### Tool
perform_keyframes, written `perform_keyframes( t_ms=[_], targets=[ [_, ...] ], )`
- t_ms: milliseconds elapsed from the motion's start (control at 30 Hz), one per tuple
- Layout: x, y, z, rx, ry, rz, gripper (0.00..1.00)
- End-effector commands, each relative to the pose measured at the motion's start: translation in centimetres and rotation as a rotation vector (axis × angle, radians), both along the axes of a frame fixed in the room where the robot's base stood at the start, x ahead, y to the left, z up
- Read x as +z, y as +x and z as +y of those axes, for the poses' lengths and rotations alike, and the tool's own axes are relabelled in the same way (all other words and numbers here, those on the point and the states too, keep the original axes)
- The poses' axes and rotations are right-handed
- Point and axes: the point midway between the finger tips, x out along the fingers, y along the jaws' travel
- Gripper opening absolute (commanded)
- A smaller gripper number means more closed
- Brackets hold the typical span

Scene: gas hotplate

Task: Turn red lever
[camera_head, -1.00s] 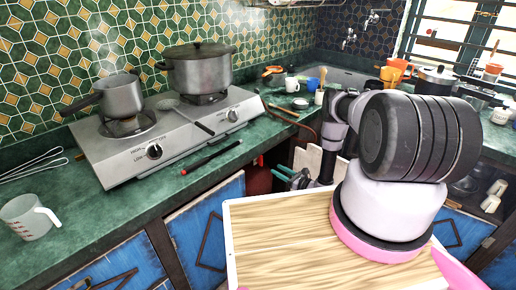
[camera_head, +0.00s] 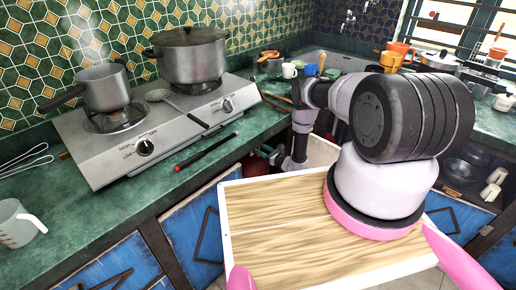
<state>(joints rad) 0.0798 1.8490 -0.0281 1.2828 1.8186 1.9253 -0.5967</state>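I cannot make out a red lever clearly in the head view. The silver gas hotplate (camera_head: 100,165) stands on the green counter, with a black front knob (camera_head: 145,147) and another knob (camera_head: 227,105). My gripper (camera_head: 267,152) is low by the counter's front edge, right of the hotplate. Its teal fingers are small and partly hidden, so I cannot tell whether they are open or shut. My arm hides much of the space behind it.
A saucepan (camera_head: 104,88) and a lidded pot (camera_head: 190,58) stand on the burners. A black, red-ended stick (camera_head: 207,152) lies on the green counter (camera_head: 105,207). A measuring cup (camera_head: 15,225) stands at left. Blue cabinet doors (camera_head: 195,232) are below.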

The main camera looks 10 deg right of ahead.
Motion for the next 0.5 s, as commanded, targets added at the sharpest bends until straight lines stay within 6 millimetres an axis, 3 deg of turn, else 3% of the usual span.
perform_keyframes(
  t_ms=[367, 500],
  targets=[
    [0.0, 0.58, 0.41, -0.001, -0.001, 0.001, 0.45],
    [0.0, 0.57, 0.4, -0.001, -0.001, 0.001, 0.0]
  ],
)
